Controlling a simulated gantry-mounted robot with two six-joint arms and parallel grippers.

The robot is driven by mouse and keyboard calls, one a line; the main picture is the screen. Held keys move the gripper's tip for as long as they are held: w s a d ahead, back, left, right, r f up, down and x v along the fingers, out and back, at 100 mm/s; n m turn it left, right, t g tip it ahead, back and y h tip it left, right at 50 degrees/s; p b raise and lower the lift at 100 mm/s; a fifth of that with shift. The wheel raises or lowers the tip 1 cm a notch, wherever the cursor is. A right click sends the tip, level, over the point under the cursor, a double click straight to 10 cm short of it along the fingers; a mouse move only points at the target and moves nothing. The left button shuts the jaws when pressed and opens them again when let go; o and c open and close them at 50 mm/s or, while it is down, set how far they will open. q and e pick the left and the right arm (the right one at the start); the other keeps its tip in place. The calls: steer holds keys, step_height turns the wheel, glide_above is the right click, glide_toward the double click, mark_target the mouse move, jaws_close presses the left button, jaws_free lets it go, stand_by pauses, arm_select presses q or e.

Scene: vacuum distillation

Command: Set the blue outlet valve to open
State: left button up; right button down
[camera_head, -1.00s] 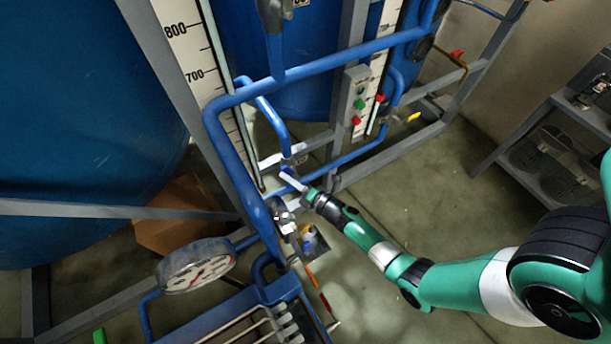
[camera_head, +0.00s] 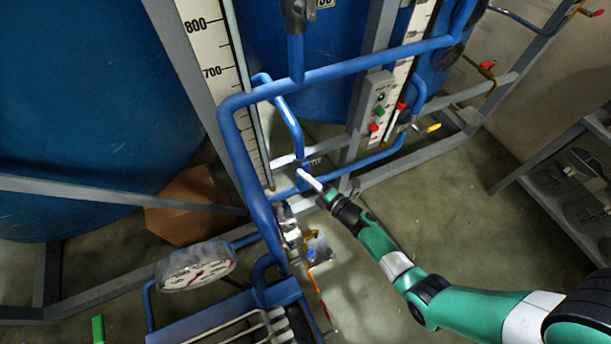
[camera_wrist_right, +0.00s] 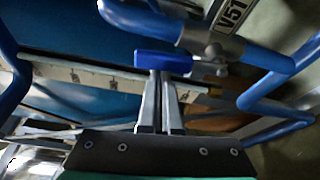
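The blue outlet valve handle (camera_wrist_right: 163,61) shows in the right wrist view as a short blue bar lying crosswise at my fingertips. Its metal valve body (camera_wrist_right: 207,48) sits to its right on a blue pipe, beside a tag reading "V51". My right gripper (camera_wrist_right: 161,73) has its two fingers together with only a thin gap. The tips are at or touching the handle; I cannot tell contact for sure. In the head view the right gripper (camera_head: 300,173) reaches in from the lower right to the small blue handle (camera_head: 305,166). My left gripper is not in view.
Blue pipes (camera_head: 350,68) and grey frame posts surround the valve. A round gauge (camera_head: 196,266) is at lower left. A switch box (camera_head: 377,105) and a yellow-handled valve (camera_head: 433,128) are to the right. Open floor (camera_head: 440,220) lies right of the pipes.

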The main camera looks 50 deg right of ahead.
steer(key=s+a+p, duration=0.1)
steer(key=s+p, duration=0.3)
steer(key=s, duration=0.7)
steer(key=shift+s+a+r, duration=0.25)
steer(key=shift+s+r, duration=0.05)
